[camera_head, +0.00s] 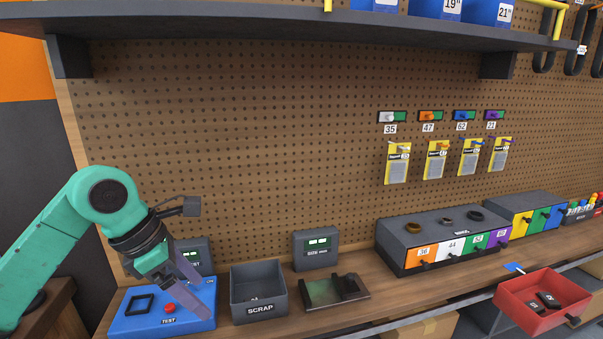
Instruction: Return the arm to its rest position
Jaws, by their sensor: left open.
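My left arm (62,225) comes in from the left, green with dark joints. My left gripper (192,282) is open, with its fingers pointing down and right over the blue test box (128,325). No object shows between the fingers. The red button (169,308) on the box is visible beside the fingers. I cannot tell whether a fingertip touches the box. My right gripper is not in view.
A grey scrap bin (259,310) stands right of the test box, then a dark tray fixture (335,291). A drawer unit (440,232) sits farther right. A red bin (540,302) is at the front edge. A shelf (290,22) overhangs the pegboard.

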